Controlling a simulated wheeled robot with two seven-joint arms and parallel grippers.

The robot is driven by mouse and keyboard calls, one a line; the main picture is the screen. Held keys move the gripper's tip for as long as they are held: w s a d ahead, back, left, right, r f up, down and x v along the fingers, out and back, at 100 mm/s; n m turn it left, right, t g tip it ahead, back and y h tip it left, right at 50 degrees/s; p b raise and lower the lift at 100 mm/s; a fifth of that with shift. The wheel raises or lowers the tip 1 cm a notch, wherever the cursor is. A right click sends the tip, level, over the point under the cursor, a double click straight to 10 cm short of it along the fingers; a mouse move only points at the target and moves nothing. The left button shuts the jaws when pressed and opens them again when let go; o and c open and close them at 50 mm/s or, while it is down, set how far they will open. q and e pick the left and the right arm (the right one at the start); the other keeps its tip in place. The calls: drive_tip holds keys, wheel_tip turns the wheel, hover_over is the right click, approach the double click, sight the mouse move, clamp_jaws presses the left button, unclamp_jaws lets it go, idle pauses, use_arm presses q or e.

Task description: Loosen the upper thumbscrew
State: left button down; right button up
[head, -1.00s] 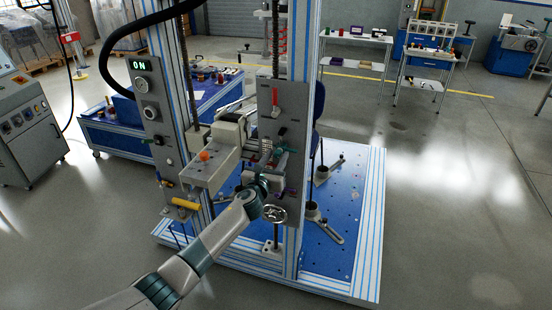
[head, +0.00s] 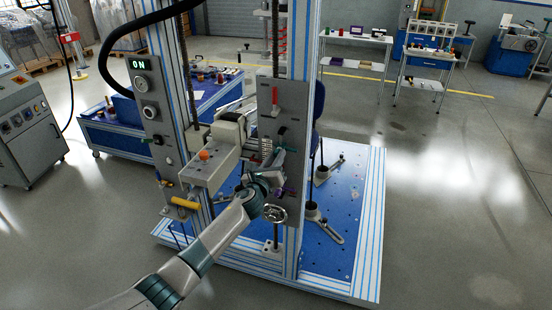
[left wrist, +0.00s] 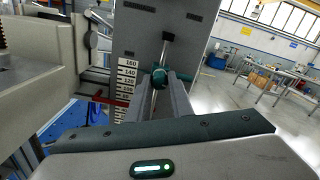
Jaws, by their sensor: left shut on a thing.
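A purple part (head: 289,190) shows lower on the same plate, just right of the gripper. My right gripper is not in view.
A white scale (left wrist: 127,80) and a red pointer (left wrist: 108,100) are close left of the fingers. A handwheel (head: 275,213) is just below the gripper. A grey block with an orange knob (head: 204,156) stands to the left. Open floor lies right of the frame.

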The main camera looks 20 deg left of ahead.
use_arm(q)
drive_tip(key=shift+r+n+b, duration=0.1)
drive_tip(key=shift+n+b, duration=0.85)
drive_tip(key=shift+n, duration=9.35)
drive_tip(key=c, duration=1.6)
unclamp_jaws()
drive_tip(key=shift+o, duration=0.2)
drive_tip(key=shift+s, duration=0.1)
